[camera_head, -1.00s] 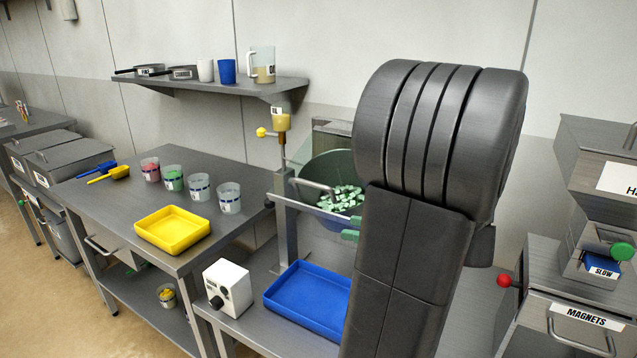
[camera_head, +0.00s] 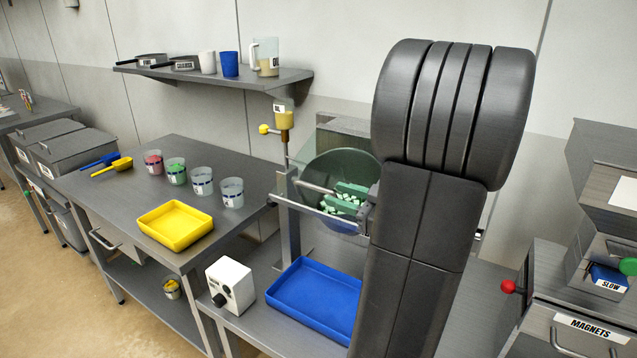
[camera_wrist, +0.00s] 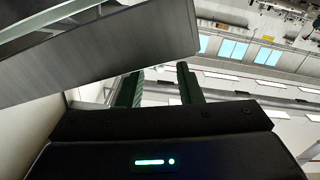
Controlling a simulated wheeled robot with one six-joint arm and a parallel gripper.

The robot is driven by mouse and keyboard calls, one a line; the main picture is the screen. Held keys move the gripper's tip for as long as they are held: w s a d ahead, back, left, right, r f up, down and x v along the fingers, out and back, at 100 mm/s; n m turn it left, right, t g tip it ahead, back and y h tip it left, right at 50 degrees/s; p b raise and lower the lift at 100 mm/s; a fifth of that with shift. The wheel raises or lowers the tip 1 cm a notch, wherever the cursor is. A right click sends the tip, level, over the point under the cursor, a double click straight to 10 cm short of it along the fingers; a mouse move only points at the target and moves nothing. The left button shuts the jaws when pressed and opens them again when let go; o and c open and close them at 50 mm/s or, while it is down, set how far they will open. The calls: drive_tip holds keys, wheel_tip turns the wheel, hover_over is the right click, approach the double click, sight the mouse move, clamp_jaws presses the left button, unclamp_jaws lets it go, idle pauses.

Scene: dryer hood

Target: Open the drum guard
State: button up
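The drum guard (camera_head: 283,187) is a clear panel with metal rails in front of the drum (camera_head: 335,166). It looks closed. Its grey bar handle (camera_head: 314,187) runs across the front. Pale green pieces show in the drum through the guard. My gripper (camera_head: 352,198) is at the guard's right part, to the right of the bar handle; my arm hides the guard's right end. In the wrist view my gripper's two green fingers (camera_wrist: 160,82) stand apart with nothing clearly between them. I cannot tell whether they touch the guard.
A blue tray (camera_head: 312,300) lies below the drum, beside a white control box (camera_head: 230,285) with a black knob. An oil cup (camera_head: 284,117) on a post stands left of the drum. The magnets unit (camera_head: 580,325) with a red knob is at the right.

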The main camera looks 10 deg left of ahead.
sight(297, 182)
drive_tip(key=shift+p+x, duration=0.9)
drive_tip(key=shift+x, duration=2.3)
drive_tip(key=shift+c, duration=0.3)
drive_tip(key=shift+f, duration=0.1)
clamp_jaws()
